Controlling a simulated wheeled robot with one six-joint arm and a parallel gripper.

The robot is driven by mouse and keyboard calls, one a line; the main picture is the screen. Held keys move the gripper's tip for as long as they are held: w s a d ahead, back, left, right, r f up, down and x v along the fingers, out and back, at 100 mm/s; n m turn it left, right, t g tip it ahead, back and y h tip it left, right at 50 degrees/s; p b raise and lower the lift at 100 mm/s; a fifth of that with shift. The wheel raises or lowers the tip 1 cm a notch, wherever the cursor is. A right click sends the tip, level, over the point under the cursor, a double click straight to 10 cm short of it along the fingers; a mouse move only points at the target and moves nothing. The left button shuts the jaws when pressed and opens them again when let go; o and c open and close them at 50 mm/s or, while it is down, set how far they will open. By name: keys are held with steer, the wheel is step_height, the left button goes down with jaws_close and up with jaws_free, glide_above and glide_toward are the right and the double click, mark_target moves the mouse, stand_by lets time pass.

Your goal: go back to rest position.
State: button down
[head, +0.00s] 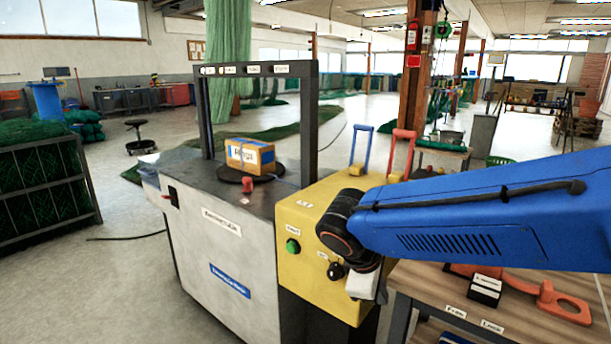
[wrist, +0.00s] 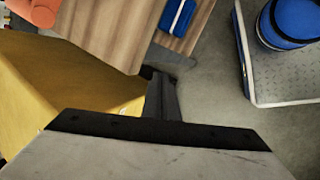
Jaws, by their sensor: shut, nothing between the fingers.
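My blue arm reaches in from the right in the head view and ends at a dark wrist joint in front of the yellow control box (head: 312,222). A pale part of my gripper (head: 362,285) shows below that joint, at the box's right side near the wooden table (head: 402,271). The fingers cannot be made out there. In the wrist view my gripper (wrist: 161,80) is shut and empty, its dark fingers close together. It points down past the yellow box (wrist: 50,95) and the table edge (wrist: 110,35), with floor beyond. No contact is visible.
A cardboard box (head: 250,156) sits on a round plate on the grey machine (head: 215,243). Red (head: 402,155) and blue (head: 361,148) handles stand behind the yellow box. Orange parts (head: 563,305) lie on the table. A blue round container (wrist: 290,22) stands on a pale tray (wrist: 275,88).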

steer(key=s+d+f+m+t+y, duration=0.1)
steer(key=s+d+m+y, duration=0.3)
steer(key=s+d+m, duration=0.8)
steer(key=s+m, duration=0.1)
steer(key=s, duration=0.1)
steer(key=shift+s+d, duration=0.3)
steer(key=shift+s, duration=0.1)
